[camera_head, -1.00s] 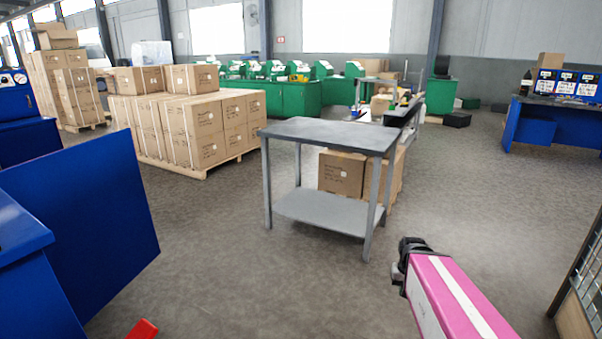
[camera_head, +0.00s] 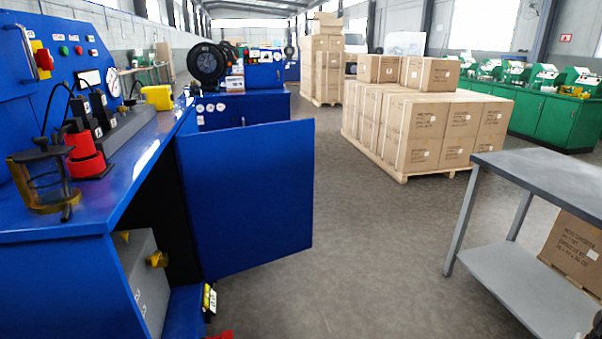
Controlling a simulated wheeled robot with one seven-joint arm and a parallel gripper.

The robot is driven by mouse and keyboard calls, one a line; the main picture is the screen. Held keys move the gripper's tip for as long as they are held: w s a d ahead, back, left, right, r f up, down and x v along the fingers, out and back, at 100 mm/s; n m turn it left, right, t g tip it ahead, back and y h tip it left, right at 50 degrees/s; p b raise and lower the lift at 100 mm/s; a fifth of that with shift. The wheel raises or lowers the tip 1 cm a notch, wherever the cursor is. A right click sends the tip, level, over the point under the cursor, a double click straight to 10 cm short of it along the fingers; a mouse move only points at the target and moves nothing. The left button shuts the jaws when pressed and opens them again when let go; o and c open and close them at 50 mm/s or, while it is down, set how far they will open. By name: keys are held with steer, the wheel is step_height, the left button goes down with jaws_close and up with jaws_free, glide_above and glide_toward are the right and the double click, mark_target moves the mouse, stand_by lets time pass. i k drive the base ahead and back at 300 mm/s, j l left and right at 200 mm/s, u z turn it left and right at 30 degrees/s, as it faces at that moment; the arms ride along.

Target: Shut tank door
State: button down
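The blue tank door (camera_head: 250,195) stands swung open from the front of a blue workbench cabinet (camera_head: 55,290). Its flat panel juts out to the right over the aisle floor. The open bay behind it shows a grey tank (camera_head: 137,280) with a yellow fitting (camera_head: 157,259). My gripper is out of view now; only a small dark bit shows at the bottom right edge, too little to make out. Nothing is seen touching the door.
Palletised cartons (camera_head: 420,125) stand beyond. Clear floor (camera_head: 370,260) lies between door and table. The bench top holds a red jack-like device (camera_head: 85,155).

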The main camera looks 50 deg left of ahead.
mark_target(250, 189)
steer(key=i+u, duration=0.2)
steer(key=u, duration=0.2)
steer(key=i+u, duration=0.2)
steer(key=u, duration=0.2)
steer(key=i+u, duration=0.2)
steer(key=u, duration=0.2)
steer(key=i+l+u, duration=0.15)
steer(key=u, duration=0.2)
